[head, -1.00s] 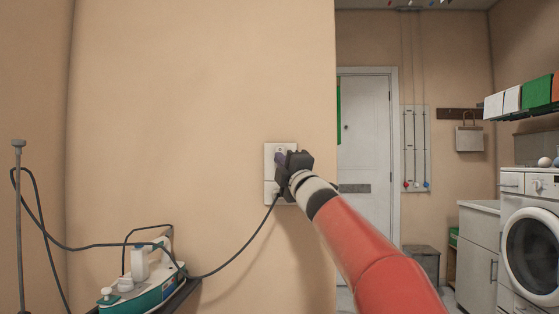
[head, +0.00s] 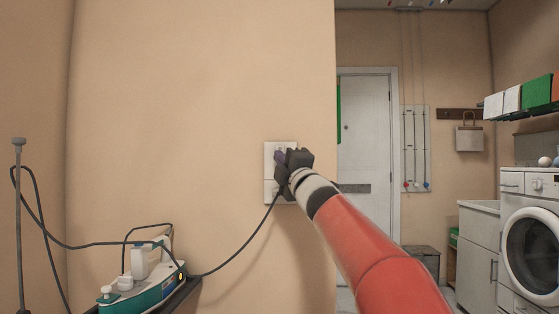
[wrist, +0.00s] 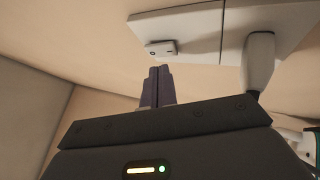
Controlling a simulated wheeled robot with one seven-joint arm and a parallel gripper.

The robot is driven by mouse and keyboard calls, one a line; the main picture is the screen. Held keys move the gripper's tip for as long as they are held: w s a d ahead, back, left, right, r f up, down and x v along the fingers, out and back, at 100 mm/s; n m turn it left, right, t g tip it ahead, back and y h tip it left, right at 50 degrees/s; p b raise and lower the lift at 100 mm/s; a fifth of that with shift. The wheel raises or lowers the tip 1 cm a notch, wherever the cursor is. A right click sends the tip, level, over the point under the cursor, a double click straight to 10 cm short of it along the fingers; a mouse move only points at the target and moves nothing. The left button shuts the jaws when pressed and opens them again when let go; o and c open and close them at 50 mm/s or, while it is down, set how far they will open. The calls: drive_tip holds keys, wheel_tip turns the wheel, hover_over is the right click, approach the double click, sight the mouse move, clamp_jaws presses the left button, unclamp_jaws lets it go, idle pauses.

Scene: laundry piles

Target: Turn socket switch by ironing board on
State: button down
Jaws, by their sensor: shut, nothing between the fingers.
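The white socket plate (head: 270,152) is on the beige wall in the head view, partly hidden by my gripper (head: 281,160). In the wrist view the plate (wrist: 205,22) spans the top, with its small rocker switch (wrist: 162,48) near the left end. A white plug (wrist: 258,62) sits in the socket to the right of the switch. My gripper's fingers (wrist: 158,72) are shut and empty, with their tips just below the switch; I cannot tell whether they touch it. The ironing board (head: 186,296) shows only as a dark edge at the bottom left.
A teal and white iron (head: 140,285) stands on the board, with a small yellow light showing at its right end. Its dark cord (head: 240,252) hangs in a curve to the socket. The wall ends right of the socket; a washing machine (head: 530,245) stands far right.

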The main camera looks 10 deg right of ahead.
drive_tip(key=s, duration=0.1)
drive_tip(key=s+a+b, duration=0.1)
drive_tip(key=s, duration=0.2)
drive_tip(key=shift+s+a+r, duration=0.3)
drive_tip(key=shift+s, duration=0.05)
idle(0.4)
drive_tip(key=s+f+m+g+h, duration=0.2)
drive_tip(key=s+f+m+g, duration=0.3)
drive_tip(key=s+f, duration=0.7)
drive_tip(key=s+f+m+g+h, duration=0.1)
drive_tip(key=s+f+m+g, duration=0.5)
drive_tip(key=f, duration=1.4)
drive_tip(key=s+f+m+g+h, duration=0.2)
drive_tip(key=s+f+m+g, duration=0.4)
drive_tip(key=s+f+m, duration=0.4)
drive_tip(key=s+f, duration=0.6)
drive_tip(key=s, duration=0.1)
drive_tip(key=shift+s+f+h, duration=0.3)
drive_tip(key=shift+f, duration=0.1)
